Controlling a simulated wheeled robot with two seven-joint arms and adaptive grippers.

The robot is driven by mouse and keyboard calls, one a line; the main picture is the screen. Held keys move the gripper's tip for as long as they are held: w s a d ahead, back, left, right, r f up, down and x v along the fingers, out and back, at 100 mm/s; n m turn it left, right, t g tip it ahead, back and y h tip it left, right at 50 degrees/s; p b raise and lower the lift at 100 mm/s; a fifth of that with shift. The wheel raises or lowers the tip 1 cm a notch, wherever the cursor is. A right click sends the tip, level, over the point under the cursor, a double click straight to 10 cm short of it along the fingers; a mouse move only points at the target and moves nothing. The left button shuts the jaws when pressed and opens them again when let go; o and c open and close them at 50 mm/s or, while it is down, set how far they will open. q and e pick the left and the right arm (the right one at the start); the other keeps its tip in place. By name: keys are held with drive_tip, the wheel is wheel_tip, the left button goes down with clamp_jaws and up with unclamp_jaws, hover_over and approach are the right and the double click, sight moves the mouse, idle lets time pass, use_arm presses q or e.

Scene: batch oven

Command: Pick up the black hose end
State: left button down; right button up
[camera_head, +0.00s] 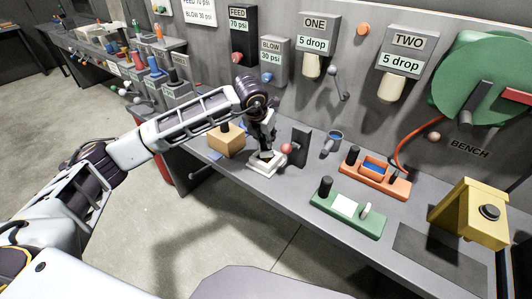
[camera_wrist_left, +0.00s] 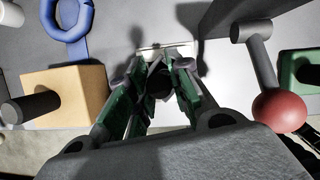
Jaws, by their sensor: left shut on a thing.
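The black hose end (camera_wrist_left: 158,88) shows as a dark round piece between my left fingers in the left wrist view. My left gripper (camera_wrist_left: 157,80) is shut on it from both sides. In the head view my left gripper (camera_head: 266,152) points down at the bench, just over a small white block (camera_head: 262,167). The fingers mostly hide the hose end there, and I cannot tell whether it touches the block. My right gripper is not in view.
A tan block with a black knob (camera_head: 226,142) stands left of the gripper. A red ball-topped lever (camera_head: 286,149) is close on its right. Farther right are a green fixture (camera_head: 345,208), an orange fixture (camera_head: 376,180) and a yellow box (camera_head: 470,215).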

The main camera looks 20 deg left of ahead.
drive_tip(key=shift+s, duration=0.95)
